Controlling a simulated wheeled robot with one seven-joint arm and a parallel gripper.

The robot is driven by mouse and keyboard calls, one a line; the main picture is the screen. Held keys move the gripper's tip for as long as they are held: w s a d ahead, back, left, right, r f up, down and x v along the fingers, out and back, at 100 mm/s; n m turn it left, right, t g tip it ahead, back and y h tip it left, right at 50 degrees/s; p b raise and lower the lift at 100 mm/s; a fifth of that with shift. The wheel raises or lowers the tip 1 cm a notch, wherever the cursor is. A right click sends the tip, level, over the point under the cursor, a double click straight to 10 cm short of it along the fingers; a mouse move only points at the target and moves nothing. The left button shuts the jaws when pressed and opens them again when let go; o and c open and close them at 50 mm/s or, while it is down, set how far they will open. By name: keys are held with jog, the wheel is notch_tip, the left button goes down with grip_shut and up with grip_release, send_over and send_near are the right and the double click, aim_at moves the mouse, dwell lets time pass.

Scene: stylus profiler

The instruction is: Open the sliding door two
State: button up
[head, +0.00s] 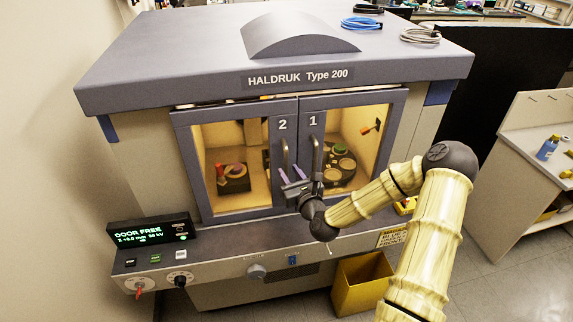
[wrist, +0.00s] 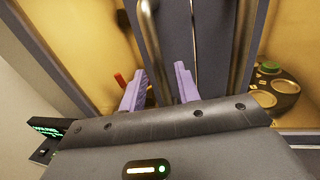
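Sliding door two (head: 231,161) is the left of two framed glass doors on the cabinet front, marked 2, and looks closed against door one (head: 357,140). Its upright metal handle (head: 285,152) is near the inner edge; it also shows in the wrist view (wrist: 150,38). My gripper (head: 291,173) is at the lower part of this handle, its two purple fingers apart. In the wrist view, the handle's lower part appears between the open fingers (wrist: 160,69). I cannot tell whether they touch it.
Door one's handle (head: 317,156) stands close at the right, also in the wrist view (wrist: 242,55). A display (head: 150,232) at lower left reads DOOR FREE. A control ledge (head: 225,262) with knobs runs below the doors. A yellow bin (head: 362,287) stands beneath.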

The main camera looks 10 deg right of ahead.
aim_at(287, 170)
jog(key=shift+w+a+p, duration=0.15)
jog(key=shift+w+p, duration=0.05)
jog(key=shift+w, duration=0.6)
jog(key=shift+w+a+p, duration=0.15)
jog(key=shift+w, duration=0.6)
jog(key=shift+c, duration=0.4)
grip_shut()
jog(key=shift+a, duration=0.1)
